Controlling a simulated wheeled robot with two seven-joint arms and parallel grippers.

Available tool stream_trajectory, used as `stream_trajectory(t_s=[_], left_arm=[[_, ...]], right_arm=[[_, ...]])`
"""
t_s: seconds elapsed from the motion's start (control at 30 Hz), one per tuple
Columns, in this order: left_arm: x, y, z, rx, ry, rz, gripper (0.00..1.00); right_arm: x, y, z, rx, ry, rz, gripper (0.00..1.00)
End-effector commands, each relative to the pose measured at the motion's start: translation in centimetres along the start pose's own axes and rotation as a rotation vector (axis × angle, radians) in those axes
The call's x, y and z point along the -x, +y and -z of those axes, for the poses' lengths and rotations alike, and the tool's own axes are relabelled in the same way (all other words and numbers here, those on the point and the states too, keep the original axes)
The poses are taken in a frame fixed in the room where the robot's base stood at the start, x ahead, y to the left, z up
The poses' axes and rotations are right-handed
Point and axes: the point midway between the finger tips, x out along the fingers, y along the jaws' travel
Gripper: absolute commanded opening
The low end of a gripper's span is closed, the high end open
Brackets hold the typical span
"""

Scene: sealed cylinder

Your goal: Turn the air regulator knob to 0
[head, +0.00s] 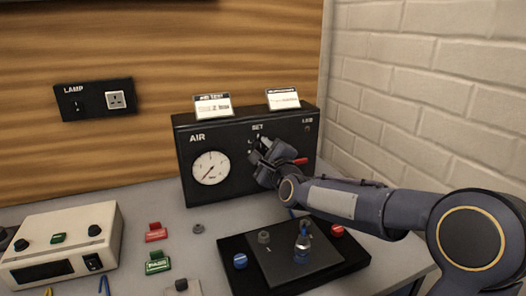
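The black air regulator box (230,180) stands at the back of the table, marked AIR, SET and LEO or similar. Its white round gauge (211,168) has a dark needle pointing to the lower left. My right gripper (262,149) is at the front of the box, just below the SET label. The regulator knob is hidden behind the gripper, with only part of its scale marks showing. A red lever (301,161) shows just right of the gripper. I cannot tell whether the fingers are shut on the knob. My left gripper is not in view.
A black fixture plate (236,276) with a small blue-based cylinder (302,247) lies below my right arm. A white instrument box (65,240), a red block (156,232) and a green PASS block (157,263) are at left. A brick wall (430,90) bounds the right.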

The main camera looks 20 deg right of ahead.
Motion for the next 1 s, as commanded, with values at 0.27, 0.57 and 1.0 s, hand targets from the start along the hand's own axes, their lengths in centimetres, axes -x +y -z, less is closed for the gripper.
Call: stream_trajectory(t_s=[0.27,0.57,1.0], left_arm=[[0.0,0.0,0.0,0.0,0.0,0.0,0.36],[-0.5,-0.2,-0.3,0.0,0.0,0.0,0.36],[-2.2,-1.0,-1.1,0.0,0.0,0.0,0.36]], right_arm=[[0.0,0.0,0.0,0.0,0.0,-0.001,0.06],[0.0,0.1,0.1,0.062,0.0,-0.001,0.06],[0.0,0.2,0.0,0.412,-0.002,-0.001,0.06]])
